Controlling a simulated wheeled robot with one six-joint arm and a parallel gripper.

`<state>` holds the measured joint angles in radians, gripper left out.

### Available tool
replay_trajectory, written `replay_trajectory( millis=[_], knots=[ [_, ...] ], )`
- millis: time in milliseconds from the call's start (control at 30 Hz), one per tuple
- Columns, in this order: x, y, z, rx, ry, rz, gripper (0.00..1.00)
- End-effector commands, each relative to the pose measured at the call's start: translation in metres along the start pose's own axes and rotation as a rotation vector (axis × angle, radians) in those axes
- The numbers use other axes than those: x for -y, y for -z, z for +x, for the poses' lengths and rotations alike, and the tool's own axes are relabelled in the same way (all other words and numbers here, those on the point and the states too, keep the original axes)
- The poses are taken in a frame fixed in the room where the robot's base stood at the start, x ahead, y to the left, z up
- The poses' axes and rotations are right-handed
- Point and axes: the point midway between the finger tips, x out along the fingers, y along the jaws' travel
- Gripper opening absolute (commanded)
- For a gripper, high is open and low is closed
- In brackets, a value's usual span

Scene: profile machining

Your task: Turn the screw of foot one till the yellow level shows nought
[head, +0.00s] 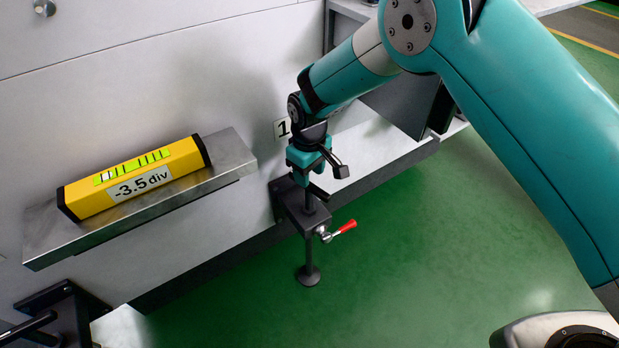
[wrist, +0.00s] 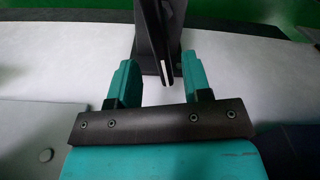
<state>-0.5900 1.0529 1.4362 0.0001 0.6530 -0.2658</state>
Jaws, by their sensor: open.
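The yellow level (head: 170,163) lies on a metal ledge (head: 233,160) at the left of the head view. Its display reads -3.5 div. Foot one, marked by a "1" plate (head: 282,129), has a dark bracket (head: 290,203) on the machine's side. Its screw (head: 309,245) runs down to a round pad (head: 308,275) on the floor. My gripper (head: 310,181) is above the bracket, at the screw's top end, which it largely hides. In the wrist view my gripper (wrist: 160,72) is open, with a dark part (wrist: 155,35) beyond and between its fingers; contact cannot be told.
A red-handled lever (head: 346,227) sticks out to the right of the bracket. Another dark bracket (head: 62,300) with a bar is at the lower left. The grey machine wall (head: 130,70) stands behind. The green floor (head: 430,260) is clear to the right of the foot.

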Motion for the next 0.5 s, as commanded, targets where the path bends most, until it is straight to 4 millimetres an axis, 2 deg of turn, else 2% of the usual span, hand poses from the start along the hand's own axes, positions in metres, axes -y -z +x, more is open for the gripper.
replay_trajectory(
  millis=[33, 200, 400, 500],
  knots=[
    [0.0, 0.001, -0.017, -0.004, -0.001, 0.0, 0.45],
    [-0.001, 0.001, -0.062, -0.005, -0.002, 0.0, 0.45],
    [-0.001, 0.0, -0.107, -0.003, -0.001, 0.001, 0.45],
    [-0.001, 0.0, -0.123, -0.002, -0.001, 0.001, 0.45]
  ],
)
